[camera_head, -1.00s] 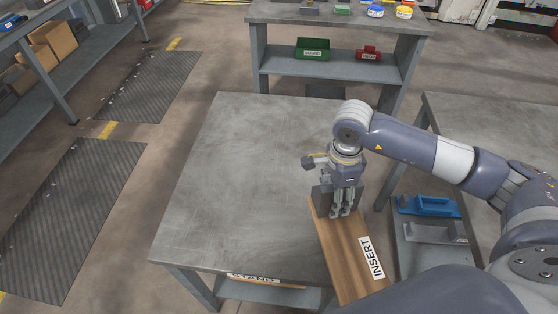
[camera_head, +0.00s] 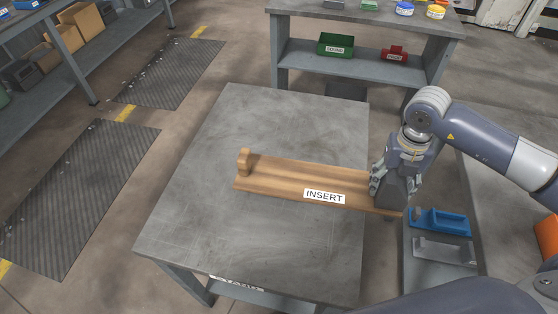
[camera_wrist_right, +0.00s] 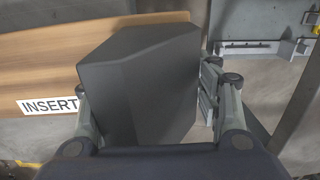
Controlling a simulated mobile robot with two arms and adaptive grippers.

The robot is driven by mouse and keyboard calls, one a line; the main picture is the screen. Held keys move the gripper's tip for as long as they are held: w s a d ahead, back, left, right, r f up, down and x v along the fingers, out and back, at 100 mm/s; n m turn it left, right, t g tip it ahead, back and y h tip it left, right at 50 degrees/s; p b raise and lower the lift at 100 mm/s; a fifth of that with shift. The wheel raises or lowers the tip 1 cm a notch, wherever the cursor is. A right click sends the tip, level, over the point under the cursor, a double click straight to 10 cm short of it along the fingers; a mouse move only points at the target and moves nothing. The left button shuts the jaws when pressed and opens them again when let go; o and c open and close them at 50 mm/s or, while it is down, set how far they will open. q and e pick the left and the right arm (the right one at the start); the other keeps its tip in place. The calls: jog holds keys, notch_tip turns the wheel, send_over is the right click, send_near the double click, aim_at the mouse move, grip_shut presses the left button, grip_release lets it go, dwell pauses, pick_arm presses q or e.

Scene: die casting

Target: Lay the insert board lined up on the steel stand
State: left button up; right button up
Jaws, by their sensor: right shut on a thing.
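The insert board (camera_head: 290,183) is a long wooden board with a white INSERT label and a small upright wooden piece at its left end. It lies across the picture over the grey steel stand (camera_head: 270,125), slightly skewed to the stand's edges. Its right end reaches past the stand's right edge. I cannot tell whether it touches the top. My right gripper (camera_head: 390,190) is shut on the dark grey block at the board's right end. In the right wrist view the block (camera_wrist_right: 145,85) sits between the fingers, beside the board (camera_wrist_right: 60,62). My left gripper is out of view.
A blue holder (camera_head: 440,221) and a grey one (camera_head: 443,250) stand right of the steel stand. A shelved bench with a green bin (camera_head: 335,45) and a red bin (camera_head: 395,54) stands behind. The stand's top is otherwise clear.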

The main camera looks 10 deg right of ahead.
jog(key=w+a+p, duration=0.1)
jog(key=w+a, duration=0.2)
jog(key=w, duration=0.1)
jog(key=w+a+f, duration=0.1)
jog(key=w+a, duration=0.2)
jog(key=w, duration=0.1)
jog(key=w+a+p, duration=0.1)
jog(key=w+a, duration=0.2)
jog(key=w, duration=0.2)
jog(key=shift+w+a+f+p, duration=0.1)
jog(key=shift+a+f+p, duration=0.1)
jog(key=shift+p, duration=0.1)
jog(key=shift+d+f+p, duration=0.1)
jog(key=shift+f+p, duration=0.25)
jog(key=shift+f, duration=1.4)
jog(key=o, duration=1.5)
jog(key=r+b, duration=0.1)
jog(key=r, duration=1.1)
jog(key=shift+a, duration=0.2)
jog(key=shift+f, duration=0.1)
